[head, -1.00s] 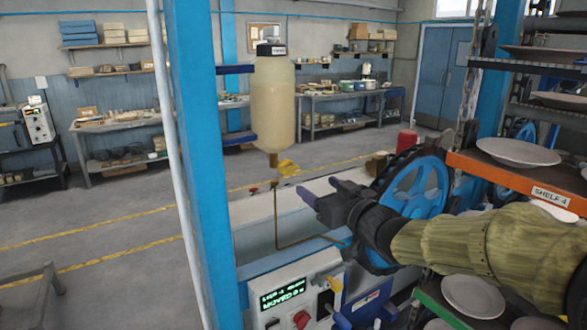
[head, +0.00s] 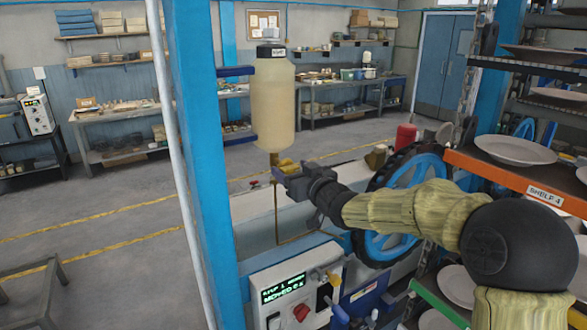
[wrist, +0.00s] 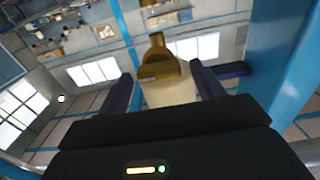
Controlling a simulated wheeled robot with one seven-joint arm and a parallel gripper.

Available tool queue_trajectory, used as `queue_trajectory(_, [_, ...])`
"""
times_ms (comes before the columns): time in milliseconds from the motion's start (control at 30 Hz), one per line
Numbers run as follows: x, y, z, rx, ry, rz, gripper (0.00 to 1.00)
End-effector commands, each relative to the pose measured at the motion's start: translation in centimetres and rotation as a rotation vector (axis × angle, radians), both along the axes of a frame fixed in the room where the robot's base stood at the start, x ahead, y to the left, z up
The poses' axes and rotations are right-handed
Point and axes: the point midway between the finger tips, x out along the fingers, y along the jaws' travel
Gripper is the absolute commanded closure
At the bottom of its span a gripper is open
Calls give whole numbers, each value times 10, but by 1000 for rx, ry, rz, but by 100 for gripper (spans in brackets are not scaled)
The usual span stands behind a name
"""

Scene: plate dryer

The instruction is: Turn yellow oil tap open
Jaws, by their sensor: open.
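The yellow oil tap (head: 285,167) sits under the pale oil tank (head: 273,105), at the top of a thin brown pipe (head: 276,212). My gripper (head: 279,175) is at the tap in the head view and partly covers it. In the wrist view, the tap (wrist: 158,62) appears between the two fingers of my gripper (wrist: 163,80), which are spread apart. The tank (wrist: 172,92) is behind it there. The fingers show clear room on both sides of the tap. I cannot tell whether any finger touches it.
A blue post (head: 205,150) stands left of the tank. A control box (head: 290,293) with a green display and red knob is below. A blue wheel (head: 395,195) and shelves of plates (head: 513,150) are at the right.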

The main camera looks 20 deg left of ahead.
Motion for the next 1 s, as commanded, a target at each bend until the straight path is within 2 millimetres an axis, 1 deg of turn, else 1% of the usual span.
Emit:
queue_trajectory(100, [0, 0, 0, 0, 0, 0, 33])
queue_trajectory(133, [0, 0, 0, 0, 0, 0, 37])
queue_trajectory(333, [0, 0, 0, 0, 0, 0, 76])
queue_trajectory(367, [0, 0, 0, 0, 0, 0, 78])
queue_trajectory(733, [1, -1, 0, 27, 31, -1, 77])
queue_trajectory(1000, [1, -2, 0, 114, 135, -1, 77])
